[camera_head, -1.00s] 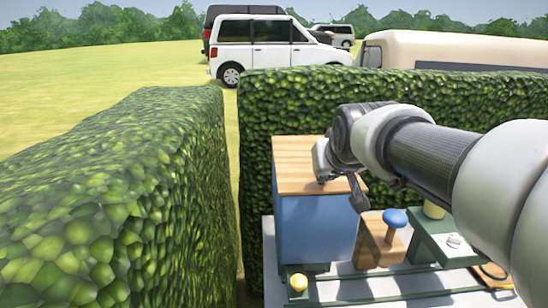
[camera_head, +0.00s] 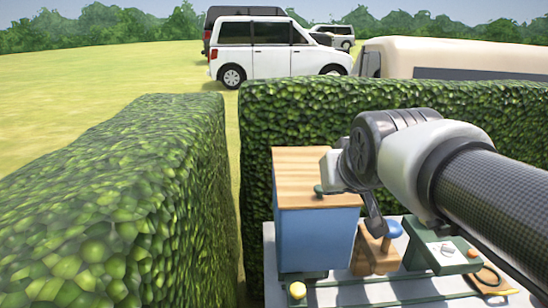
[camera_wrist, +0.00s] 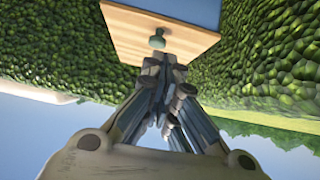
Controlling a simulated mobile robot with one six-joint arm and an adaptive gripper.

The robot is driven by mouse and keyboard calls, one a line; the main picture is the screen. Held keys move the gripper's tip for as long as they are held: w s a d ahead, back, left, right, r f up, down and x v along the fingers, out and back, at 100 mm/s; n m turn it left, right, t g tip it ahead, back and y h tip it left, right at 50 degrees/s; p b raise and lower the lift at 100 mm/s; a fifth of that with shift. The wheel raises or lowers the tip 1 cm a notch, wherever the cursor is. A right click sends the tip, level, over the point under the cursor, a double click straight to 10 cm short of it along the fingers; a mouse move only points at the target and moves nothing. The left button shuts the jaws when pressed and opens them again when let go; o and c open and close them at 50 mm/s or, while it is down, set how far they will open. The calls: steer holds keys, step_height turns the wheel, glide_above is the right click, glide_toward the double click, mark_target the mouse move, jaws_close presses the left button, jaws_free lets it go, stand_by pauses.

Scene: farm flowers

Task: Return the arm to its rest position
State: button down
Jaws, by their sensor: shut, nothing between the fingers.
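My gripper (camera_wrist: 166,66) is shut and empty in the wrist view, its fingertips together. Past the fingertips in that view lies the wooden top (camera_wrist: 125,32) of a blue box, with a small green knob (camera_wrist: 157,41) on it. No contact with the knob shows. In the head view my arm comes in from the right, and its wrist is in front of the right side of the blue box (camera_head: 315,240). The gripper is partly hidden by the wrist there.
A pale tabletop (camera_head: 345,292) holds the box, a wooden block (camera_head: 368,252) with a blue knob, a green stand (camera_head: 440,245) and a small yellow knob (camera_head: 297,290). Hedges (camera_head: 110,200) close in at the left and behind. Parked vehicles (camera_head: 272,48) stand beyond on grass.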

steer(key=s+f+g, duration=0.2)
steer(key=s+f, duration=0.5)
steer(key=s, duration=0.5)
steer(key=s+f+g, duration=0.3)
steer(key=s+f, duration=0.5)
steer(key=s, duration=0.3)
steer(key=shift+s+d+f+g, duration=0.2)
steer(key=shift+s+d+g, duration=0.1)
steer(key=shift+s, duration=0.05)
steer(key=shift+d+m, duration=0.1)
steer(key=shift+m, duration=0.2)
